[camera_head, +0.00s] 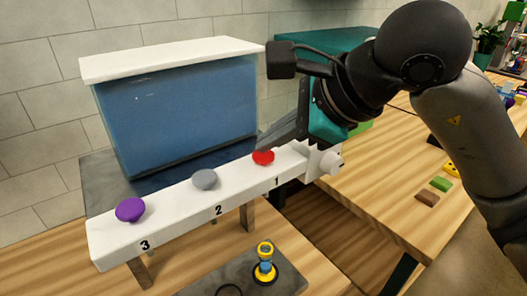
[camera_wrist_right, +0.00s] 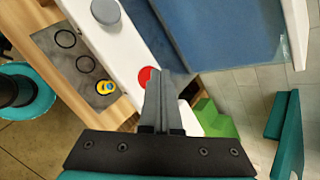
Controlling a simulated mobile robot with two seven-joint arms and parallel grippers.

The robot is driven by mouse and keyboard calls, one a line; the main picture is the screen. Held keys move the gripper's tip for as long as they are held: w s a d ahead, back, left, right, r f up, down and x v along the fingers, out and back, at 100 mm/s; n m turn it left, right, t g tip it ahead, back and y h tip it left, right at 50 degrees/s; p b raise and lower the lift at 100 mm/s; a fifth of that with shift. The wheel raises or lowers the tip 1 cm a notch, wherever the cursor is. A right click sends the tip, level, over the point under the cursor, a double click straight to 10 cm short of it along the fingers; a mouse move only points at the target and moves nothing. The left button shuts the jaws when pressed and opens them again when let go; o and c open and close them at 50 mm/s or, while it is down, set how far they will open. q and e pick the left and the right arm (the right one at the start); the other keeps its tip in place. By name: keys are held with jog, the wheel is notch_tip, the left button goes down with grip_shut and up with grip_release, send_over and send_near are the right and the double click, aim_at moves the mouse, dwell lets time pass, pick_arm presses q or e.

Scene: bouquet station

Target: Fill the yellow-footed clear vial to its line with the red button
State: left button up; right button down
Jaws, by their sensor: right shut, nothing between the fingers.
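The yellow-footed vial (camera_head: 265,262) stands upright on a dark mat (camera_head: 215,283), in front of the dispenser bar's end marked 1. Blue shows between its yellow foot and yellow upper part; its line and fill level are too small to tell. In the right wrist view the vial (camera_wrist_right: 105,87) is seen from above, inside a ring mark. The red button (camera_head: 263,157) is on top of the white bar above the 1. My right gripper (camera_wrist_right: 154,72) is shut and empty, its fingertips at the red button (camera_wrist_right: 145,75), partly covering it; contact cannot be told. My left gripper is not in view.
The white bar (camera_head: 180,225) also carries a grey button (camera_head: 204,179) and a purple button (camera_head: 130,209). Behind it stands a tank (camera_head: 180,115) of blue liquid with a white lid. Small blocks (camera_head: 440,184) lie on the wooden table at right.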

aim_at(271, 156)
jog(key=shift+f, duration=0.25)
jog(key=shift+r, duration=0.1)
dwell(0.4)
jog(key=shift+r+p, duration=0.35)
jog(key=shift+r, duration=0.55)
jog(key=shift+r+p, duration=1.55)
jog(key=shift+r, duration=1.05)
jog(key=shift+f, duration=0.1)
dwell(1.2)
